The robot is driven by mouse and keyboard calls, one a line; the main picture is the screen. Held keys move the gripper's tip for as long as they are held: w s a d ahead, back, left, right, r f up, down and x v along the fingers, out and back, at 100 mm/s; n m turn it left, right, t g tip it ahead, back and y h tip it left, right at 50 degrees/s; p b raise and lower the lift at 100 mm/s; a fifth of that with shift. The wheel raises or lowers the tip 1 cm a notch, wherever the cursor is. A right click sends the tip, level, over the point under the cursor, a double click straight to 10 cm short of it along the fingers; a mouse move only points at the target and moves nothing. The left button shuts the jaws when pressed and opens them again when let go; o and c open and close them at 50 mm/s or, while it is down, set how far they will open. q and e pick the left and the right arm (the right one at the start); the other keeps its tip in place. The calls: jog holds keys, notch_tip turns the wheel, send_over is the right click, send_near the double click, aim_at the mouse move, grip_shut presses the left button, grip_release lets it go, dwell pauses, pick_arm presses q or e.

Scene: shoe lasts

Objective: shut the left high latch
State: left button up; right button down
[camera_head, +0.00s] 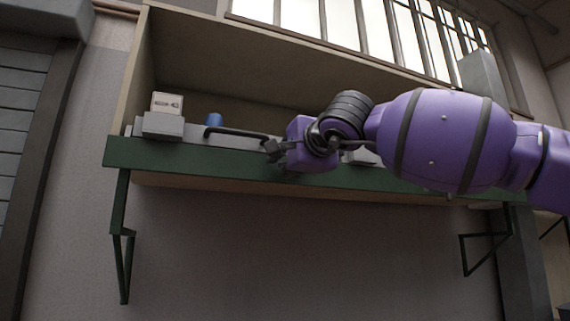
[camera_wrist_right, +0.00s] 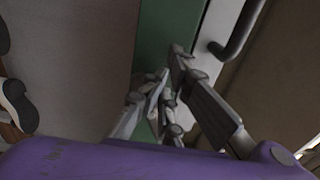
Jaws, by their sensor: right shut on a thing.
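The long shelf has a green front board (camera_head: 150,154), which also shows in the wrist view (camera_wrist_right: 160,35). A dark bar handle (camera_head: 232,132) sits on the pale strip just behind that board. It also shows at the upper right of the wrist view (camera_wrist_right: 243,32), apart from my fingertips. My right gripper (camera_head: 274,149) is at the board, just right of the handle's end. In the wrist view its fingers (camera_wrist_right: 167,92) are closed together over the green board. They hold a small part, likely the latch, mostly hidden between them. My left gripper is not in view.
A white box with a label (camera_head: 166,103) stands on a grey block (camera_head: 163,125) at the shelf's left. A blue cylinder (camera_head: 214,119) stands behind the handle. Green brackets (camera_head: 122,235) hang below the shelf. The wall below is clear.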

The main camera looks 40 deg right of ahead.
jog(key=shift+w+d+f, duration=0.1)
jog(key=shift+d+f, duration=0.1)
jog(key=shift+f, duration=0.25)
jog(key=shift+w+d+f+b, duration=0.1)
jog(key=shift+d+f+b, duration=0.05)
jog(key=shift+f+b, duration=0.5)
jog(key=shift+r, duration=0.1)
jog(key=shift+w, duration=0.1)
jog(key=shift+r, duration=0.1)
